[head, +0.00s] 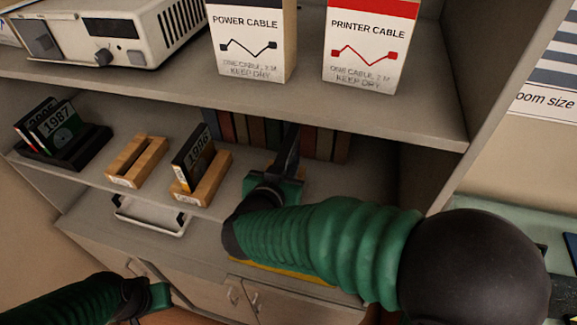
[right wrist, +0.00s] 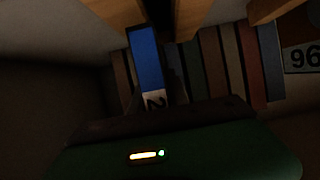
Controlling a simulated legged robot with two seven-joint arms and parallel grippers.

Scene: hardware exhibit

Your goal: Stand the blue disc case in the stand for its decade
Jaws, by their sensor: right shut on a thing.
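My right gripper (head: 282,178) is shut on the blue disc case (right wrist: 146,58), inside the lower shelf. In the right wrist view the case is blue with a pale label showing part of a digit; in the head view it is a dark upright edge (head: 289,148). A wooden stand (head: 214,180) left of the gripper holds a dark case (head: 192,152) whose label seems to read 1986. Another wooden stand (head: 130,165) farther left looks empty.
A row of books (head: 262,132) stands at the back of the lower shelf. Above, the upper shelf holds a power cable box (head: 250,45), a printer cable box (head: 368,45) and a beige device (head: 105,35). A white-framed tray (head: 150,222) sits below the stands.

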